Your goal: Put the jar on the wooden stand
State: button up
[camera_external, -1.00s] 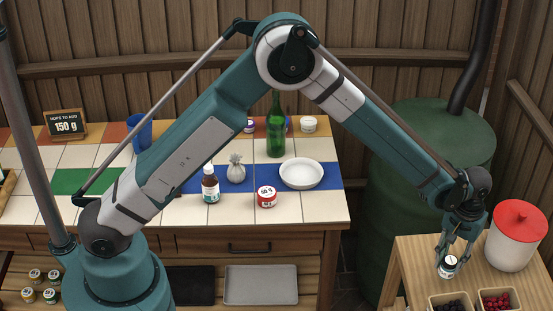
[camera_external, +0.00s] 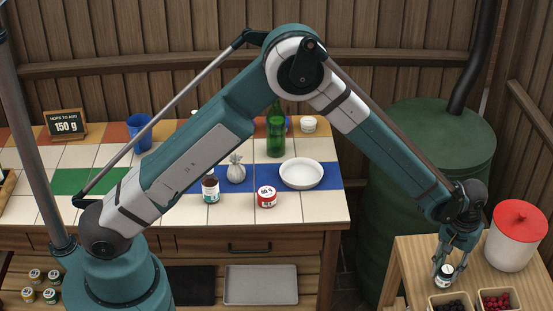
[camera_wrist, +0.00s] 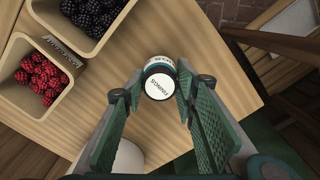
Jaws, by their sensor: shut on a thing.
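A small jar with a white, lettered lid (camera_wrist: 159,85) is between my gripper's fingers in the wrist view. It also shows in the external view as a dark jar with a pale label (camera_external: 445,275). My gripper (camera_external: 446,270) is shut on the jar, with a finger on each side; its fingertips also show in the wrist view (camera_wrist: 160,90). The jar is upright on or just above the wooden stand (camera_external: 408,262) at the right. I cannot tell whether its base touches the top. The stand's bare wood also fills much of the wrist view (camera_wrist: 60,135).
Boxes of blackberries (camera_external: 452,304) and raspberries (camera_external: 497,300) stand close in front of the jar. A white canister with a red lid (camera_external: 514,240) stands behind right.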

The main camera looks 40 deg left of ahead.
aim_at(447, 269)
jog(key=shift+f, duration=0.1)
jog(key=o, duration=0.9)
jog(key=shift+o, duration=0.2)
notch_tip(447, 269, up, 12)
jog(key=p, duration=0.1)
dwell(0.8)
